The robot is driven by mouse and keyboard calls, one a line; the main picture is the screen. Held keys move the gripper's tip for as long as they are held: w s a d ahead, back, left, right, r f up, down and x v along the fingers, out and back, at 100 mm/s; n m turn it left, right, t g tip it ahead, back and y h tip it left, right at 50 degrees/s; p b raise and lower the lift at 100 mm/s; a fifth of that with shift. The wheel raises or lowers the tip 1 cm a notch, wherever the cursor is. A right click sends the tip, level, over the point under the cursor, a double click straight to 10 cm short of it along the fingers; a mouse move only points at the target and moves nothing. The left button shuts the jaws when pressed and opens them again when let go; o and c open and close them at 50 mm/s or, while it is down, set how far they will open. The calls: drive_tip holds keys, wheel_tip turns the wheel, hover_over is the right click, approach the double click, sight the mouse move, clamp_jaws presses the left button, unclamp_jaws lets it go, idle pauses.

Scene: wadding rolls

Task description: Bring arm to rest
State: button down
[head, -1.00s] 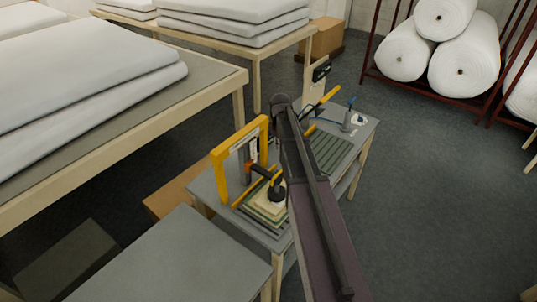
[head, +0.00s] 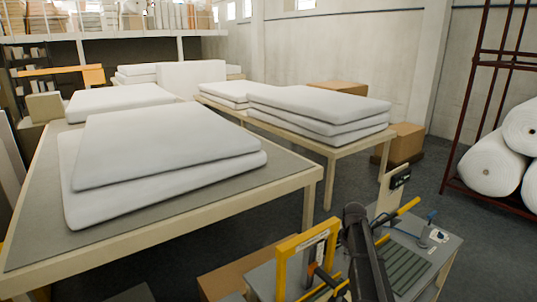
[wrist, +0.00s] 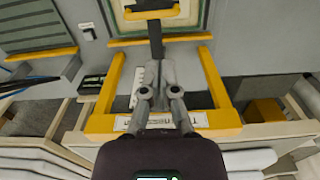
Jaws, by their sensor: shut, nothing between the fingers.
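My gripper (wrist: 160,94) shows in the wrist view, shut and empty, its two fingertips close together. In that view it is in front of a yellow frame (wrist: 222,92) with a white label plate. In the head view my dark arm rises from the bottom edge beside the same yellow frame (head: 283,262) on a small grey bench. The gripper itself cannot be made out in the head view. I cannot tell how far the fingers are from the frame.
A large table (head: 28,222) with white wadding slabs (head: 170,145) fills the left. Another table (head: 352,150) with stacked slabs (head: 320,105) stands behind. A red rack (head: 461,130) with white rolls is at the right. The bench (head: 440,262) carries a green grooved plate (head: 405,270). Dark floor is open between bench and rack.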

drive_tip(key=s+a+f+m+b, duration=0.3)
drive_tip(key=s+a+f+b, duration=0.4)
drive_tip(key=s+f+b, duration=0.1)
drive_tip(key=s+a+f+m+b, duration=0.3)
drive_tip(key=s+a+f+b, duration=0.4)
drive_tip(key=s, duration=0.5)
wheel_tip(320, 180, down, 3)
drive_tip(key=shift+s+r+b, duration=0.1)
drive_tip(key=shift+s+b, duration=0.25)
drive_tip(key=shift+b, duration=0.7)
drive_tip(key=shift+a, duration=0.15)
